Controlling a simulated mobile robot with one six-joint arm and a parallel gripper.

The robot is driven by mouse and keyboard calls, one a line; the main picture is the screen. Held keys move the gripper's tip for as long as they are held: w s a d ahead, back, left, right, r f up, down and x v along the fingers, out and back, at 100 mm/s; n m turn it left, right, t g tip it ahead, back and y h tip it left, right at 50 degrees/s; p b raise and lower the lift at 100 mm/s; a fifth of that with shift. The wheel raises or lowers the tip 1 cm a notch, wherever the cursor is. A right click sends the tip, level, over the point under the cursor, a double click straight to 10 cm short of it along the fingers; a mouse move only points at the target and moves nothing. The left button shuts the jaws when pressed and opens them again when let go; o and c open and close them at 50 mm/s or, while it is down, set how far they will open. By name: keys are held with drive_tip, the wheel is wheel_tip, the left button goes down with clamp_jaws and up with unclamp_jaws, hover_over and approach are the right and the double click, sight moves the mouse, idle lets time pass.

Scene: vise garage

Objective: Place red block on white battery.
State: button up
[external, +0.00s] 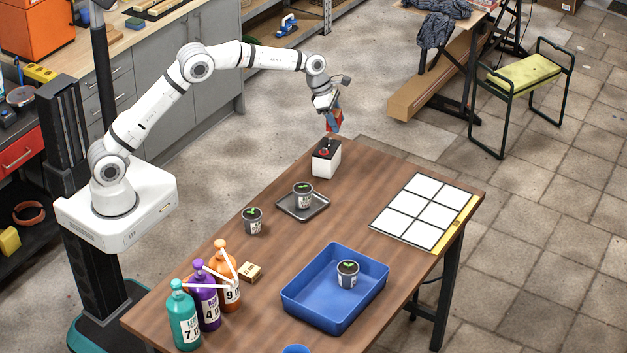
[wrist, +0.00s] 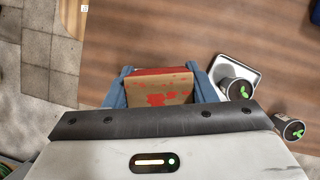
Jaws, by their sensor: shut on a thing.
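My gripper (external: 334,121) has blue fingers and is shut on the red block (external: 334,127), above the far end of the table. In the wrist view the block (wrist: 160,88) sits between the two fingers, with a red edge and a tan face marked with red patches. The white battery (external: 326,164), with a black top and a red spot on it, stands upright on the table just below the block. A small gap seems to show between them, but I cannot tell for sure whether they touch. The battery is not visible in the wrist view.
On the table (external: 330,225) stand potted seedlings, one on a grey tray (external: 290,210), one beside it (external: 253,222) and one in a blue bin (external: 300,303). Several numbered bottles (external: 205,295) and a small wooden block (external: 249,272) are near the front left. A white grid board (external: 420,210) lies right.

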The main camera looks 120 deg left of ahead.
drive_tip(key=s+a+r, duration=0.2)
drive_tip(key=s, duration=0.2)
drive_tip(key=p, duration=0.2)
hover_over(335, 148)
drive_tip(key=s, duration=0.2)
drive_tip(key=shift+n, duration=0.3)
drive_tip(key=f, duration=1)
drive_tip(key=shift+d+f, duration=0.2)
drive_tip(key=shift+d, duration=0.2)
drive_tip(key=shift+f, duration=0.45)
drive_tip(key=o, duration=1)
drive_tip(key=shift+c, duration=0.2)
